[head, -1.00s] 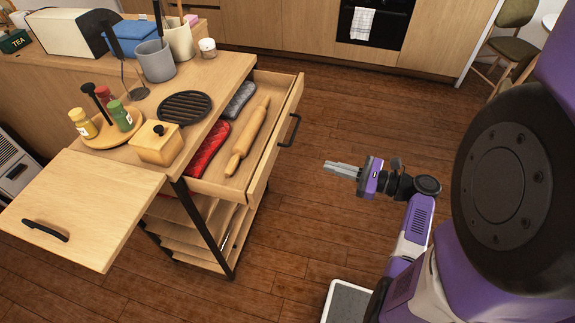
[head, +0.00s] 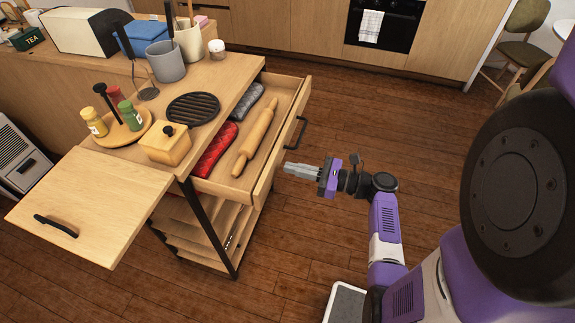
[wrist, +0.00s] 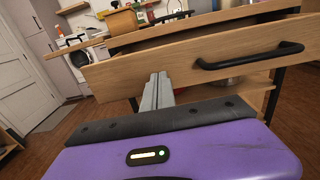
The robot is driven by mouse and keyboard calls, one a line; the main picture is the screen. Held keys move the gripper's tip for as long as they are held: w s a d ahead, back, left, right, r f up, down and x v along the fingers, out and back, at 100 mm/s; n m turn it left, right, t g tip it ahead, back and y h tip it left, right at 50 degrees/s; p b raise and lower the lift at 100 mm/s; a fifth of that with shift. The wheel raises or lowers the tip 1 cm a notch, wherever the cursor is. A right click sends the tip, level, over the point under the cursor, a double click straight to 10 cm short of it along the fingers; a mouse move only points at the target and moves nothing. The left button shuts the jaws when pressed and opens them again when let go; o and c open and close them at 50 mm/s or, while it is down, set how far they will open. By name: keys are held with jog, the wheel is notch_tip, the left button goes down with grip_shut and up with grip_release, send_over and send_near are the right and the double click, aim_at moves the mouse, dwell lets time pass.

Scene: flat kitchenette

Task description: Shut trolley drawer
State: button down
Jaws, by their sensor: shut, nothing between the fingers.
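The trolley (head: 228,79) stands left of centre in the head view. Its drawer (head: 277,158) is pulled out to the right, with a rolling pin (head: 255,136), a red mitt (head: 215,149) and a grey mitt (head: 244,102) in it. The drawer's dark handle (head: 302,131) is on its front; it also shows in the wrist view (wrist: 250,56). My gripper (head: 287,170) is shut and empty, pointing at the drawer front near its closer end. In the wrist view, the fingertips (wrist: 157,76) overlap the lower part of the drawer front (wrist: 185,60); I cannot tell whether they touch.
A wooden leaf (head: 100,200) with a dark handle juts out at the trolley's near left. A wooden box (head: 166,147), a trivet (head: 193,108) and a spice stand (head: 125,132) sit on top. Open floor (head: 370,110) lies right of the drawer.

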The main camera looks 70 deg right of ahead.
jog(key=shift+w, duration=1.05)
